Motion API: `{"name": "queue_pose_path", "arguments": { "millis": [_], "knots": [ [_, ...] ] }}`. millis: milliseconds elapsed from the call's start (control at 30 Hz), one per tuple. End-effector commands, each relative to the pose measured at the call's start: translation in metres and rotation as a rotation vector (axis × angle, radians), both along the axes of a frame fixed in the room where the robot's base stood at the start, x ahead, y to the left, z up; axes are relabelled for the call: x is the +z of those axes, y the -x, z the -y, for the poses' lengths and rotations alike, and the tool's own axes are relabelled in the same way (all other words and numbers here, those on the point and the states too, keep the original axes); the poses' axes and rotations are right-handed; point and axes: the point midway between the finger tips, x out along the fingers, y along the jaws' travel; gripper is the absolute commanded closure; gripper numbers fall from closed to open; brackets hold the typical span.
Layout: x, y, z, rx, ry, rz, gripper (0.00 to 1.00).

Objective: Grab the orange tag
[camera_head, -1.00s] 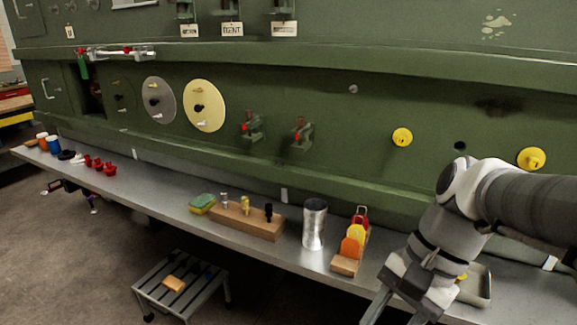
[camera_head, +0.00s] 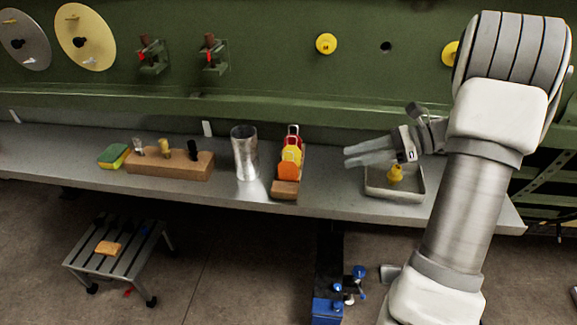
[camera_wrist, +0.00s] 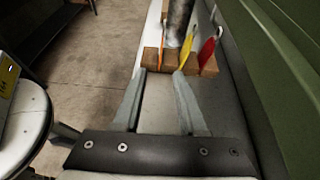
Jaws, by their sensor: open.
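The orange tag (camera_head: 286,171) stands at the front of a wooden holder (camera_head: 284,191) on the metal shelf, with a yellow tag (camera_head: 291,152) and a red tag (camera_head: 293,135) behind it. In the wrist view the orange tag (camera_wrist: 162,46) shows nearly edge-on at the left, with the yellow tag (camera_wrist: 186,45) and red tag (camera_wrist: 207,50) to its right. My gripper (camera_head: 346,156) is to the right of the holder, pointing left towards it, apart from the tags. In the wrist view its two fingers (camera_wrist: 160,72) are open and empty, with the holder beyond the tips.
A metal cup (camera_head: 245,153) stands just left of the holder. A wooden block with several pegs (camera_head: 170,165) and a sponge (camera_head: 113,156) are farther left. A tray (camera_head: 397,193) with a yellow piece lies below my wrist. The green panel rises behind the shelf.

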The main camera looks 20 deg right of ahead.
Motion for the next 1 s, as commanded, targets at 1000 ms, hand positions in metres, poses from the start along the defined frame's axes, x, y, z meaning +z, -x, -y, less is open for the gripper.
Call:
{"name": "queue_pose_path", "arguments": {
  "millis": [1000],
  "knots": [
    [-0.054, -0.048, -0.105, -0.023, -0.017, 0.000, 0.59]
  ]
}}
